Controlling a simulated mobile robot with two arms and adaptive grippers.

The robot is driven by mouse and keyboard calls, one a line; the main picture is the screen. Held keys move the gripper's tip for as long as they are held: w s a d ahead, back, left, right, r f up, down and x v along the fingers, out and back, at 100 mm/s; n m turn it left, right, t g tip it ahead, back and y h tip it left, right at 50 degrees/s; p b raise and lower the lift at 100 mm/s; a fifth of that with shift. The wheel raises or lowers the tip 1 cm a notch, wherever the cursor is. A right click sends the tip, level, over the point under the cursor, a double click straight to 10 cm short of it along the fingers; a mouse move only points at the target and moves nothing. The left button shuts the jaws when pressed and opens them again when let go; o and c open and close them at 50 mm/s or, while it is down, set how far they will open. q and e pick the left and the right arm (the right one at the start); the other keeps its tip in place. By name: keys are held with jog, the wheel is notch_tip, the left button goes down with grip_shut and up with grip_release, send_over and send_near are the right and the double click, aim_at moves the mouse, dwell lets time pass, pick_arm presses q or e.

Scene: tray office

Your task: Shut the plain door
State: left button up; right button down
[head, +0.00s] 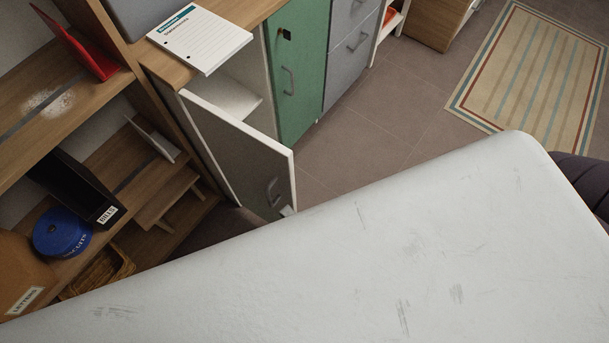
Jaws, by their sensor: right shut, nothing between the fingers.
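The plain door (238,150) is grey with a pale edge and a grey bar handle (272,190). It stands open, swung out from the cabinet, whose white inside (228,96) shows behind it. A small pale tip at the door's lower free corner seems to be my right gripper (287,211). It is shut and holds nothing. The rest of it is hidden behind my white arm cover, and I cannot tell whether it touches the door. My left gripper is not in view.
A green door (297,70) and grey drawers (350,50) are closed to the right. A notepad (200,38) overhangs the cabinet top. Shelves with a blue tin (62,232) and black file (75,188) stand left. Tiled floor (375,120) is clear; a striped rug (535,70) lies beyond.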

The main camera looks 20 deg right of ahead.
jog(key=w, duration=0.2)
jog(key=w+d, duration=0.1)
jog(key=w, duration=0.1)
jog(key=w+d, duration=0.1)
jog(key=w, duration=0.1)
jog(key=shift+w, duration=0.1)
dwell(0.3)
